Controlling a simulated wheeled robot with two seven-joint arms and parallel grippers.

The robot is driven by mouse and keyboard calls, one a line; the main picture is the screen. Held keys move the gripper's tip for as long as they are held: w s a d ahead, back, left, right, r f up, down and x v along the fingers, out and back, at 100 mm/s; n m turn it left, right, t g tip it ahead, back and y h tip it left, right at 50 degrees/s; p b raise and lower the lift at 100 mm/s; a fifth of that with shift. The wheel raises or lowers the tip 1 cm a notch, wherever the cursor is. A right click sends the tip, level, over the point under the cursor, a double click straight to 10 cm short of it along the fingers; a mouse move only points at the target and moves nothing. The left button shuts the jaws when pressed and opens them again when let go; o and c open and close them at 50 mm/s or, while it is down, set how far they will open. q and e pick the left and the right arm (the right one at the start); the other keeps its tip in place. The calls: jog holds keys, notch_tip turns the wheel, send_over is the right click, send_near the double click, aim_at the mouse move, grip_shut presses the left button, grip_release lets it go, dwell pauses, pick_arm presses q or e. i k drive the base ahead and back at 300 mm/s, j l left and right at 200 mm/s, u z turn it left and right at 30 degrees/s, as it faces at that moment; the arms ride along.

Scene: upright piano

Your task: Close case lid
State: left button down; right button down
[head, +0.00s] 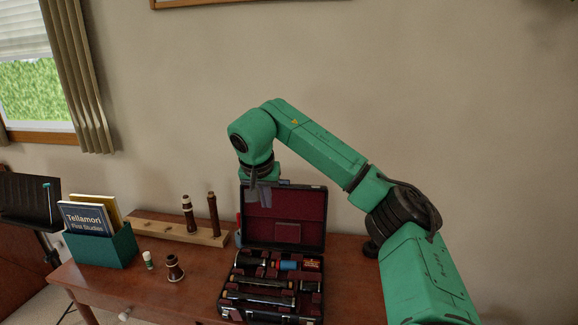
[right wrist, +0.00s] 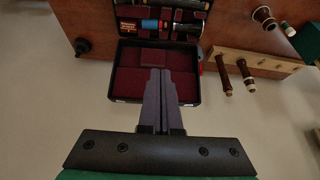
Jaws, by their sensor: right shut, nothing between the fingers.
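The black instrument case (head: 270,290) stands open on the wooden table, with its dark red lined lid (head: 285,225) upright at the back. Several dark instrument pieces and a blue item (head: 288,265) lie in its lower half. My right gripper (head: 258,192) is at the upper left part of the lid in the head view, its fingers partly hidden. In the right wrist view the gripper (right wrist: 162,75) is shut and empty, its fingertips over the lid lining (right wrist: 130,80). I cannot tell whether they touch the lid. My left gripper is not in view.
A wooden stand (head: 160,228) with two dark joints is left of the case. A teal book box (head: 100,248), a small white and green bottle (head: 149,260) and a dark wooden piece (head: 174,268) sit further left. The wall is close behind the table.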

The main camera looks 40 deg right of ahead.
aim_at(295, 222)
jog(key=i+l, duration=0.2)
jog(key=l, duration=0.2)
jog(key=i+l, duration=0.2)
jog(key=l, duration=0.2)
jog(key=i+l, duration=0.2)
jog(key=l, duration=0.2)
